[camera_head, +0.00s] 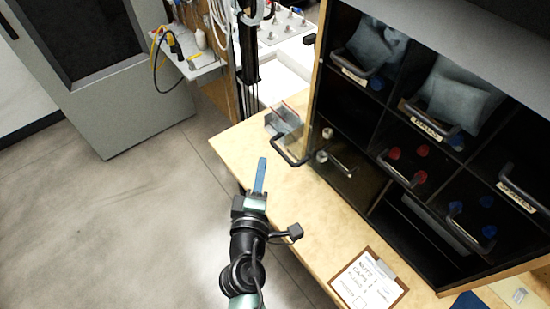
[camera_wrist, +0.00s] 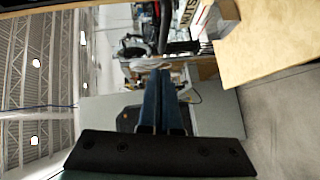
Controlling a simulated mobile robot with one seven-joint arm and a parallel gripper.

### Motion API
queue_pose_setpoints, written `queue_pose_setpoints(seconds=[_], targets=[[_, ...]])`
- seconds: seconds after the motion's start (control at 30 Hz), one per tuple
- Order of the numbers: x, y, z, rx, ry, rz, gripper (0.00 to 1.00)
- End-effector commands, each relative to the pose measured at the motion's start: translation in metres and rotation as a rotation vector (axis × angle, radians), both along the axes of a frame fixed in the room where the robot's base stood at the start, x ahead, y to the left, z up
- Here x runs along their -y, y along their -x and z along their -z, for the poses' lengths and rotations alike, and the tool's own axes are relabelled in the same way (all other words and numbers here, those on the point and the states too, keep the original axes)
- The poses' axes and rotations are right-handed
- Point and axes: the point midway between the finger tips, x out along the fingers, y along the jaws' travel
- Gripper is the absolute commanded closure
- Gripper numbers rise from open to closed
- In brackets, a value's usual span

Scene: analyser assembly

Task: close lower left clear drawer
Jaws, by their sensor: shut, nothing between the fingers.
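The dark cabinet (camera_head: 372,211) stands on the wooden table at the right in the head view. Its lower left clear drawer (camera_head: 306,148) appears pulled out toward the left, with its black handle (camera_head: 288,154) in front of the cabinet. A few pale caps show in or behind it; its clear walls are hard to make out. My gripper (camera_head: 262,161) is shut and empty, its blue fingers together, left of the handle and apart from it. In the wrist view, the closed fingers (camera_wrist: 160,75) point away from the camera; the drawer cannot be clearly made out there.
Other drawers hold red caps (camera_head: 394,153), blue caps (camera_head: 488,231) and grey bags (camera_head: 460,98). A clipboard (camera_head: 368,282) lies at the front of the table (camera_head: 300,215). A metal holder (camera_head: 284,120) stands behind the handle. Open floor (camera_head: 150,200) lies to the left.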

Motion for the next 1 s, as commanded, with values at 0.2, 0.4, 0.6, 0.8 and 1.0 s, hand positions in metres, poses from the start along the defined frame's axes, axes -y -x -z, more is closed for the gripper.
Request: queue_pose_setpoints(seconds=[0.2, 0.4, 0.6, 0.8, 1.0], targets=[[0.024, -0.016, 0.004, -0.001, 0.002, 0.005, 1.00], [0.030, -0.020, 0.008, -0.001, 0.000, 0.002, 1.00], [0.030, -0.020, 0.008, -0.001, 0.000, 0.002, 1.00], [0.031, -0.020, 0.008, -0.001, 0.000, 0.003, 1.00], [0.039, -0.026, 0.007, -0.001, 0.000, 0.004, 1.00]])
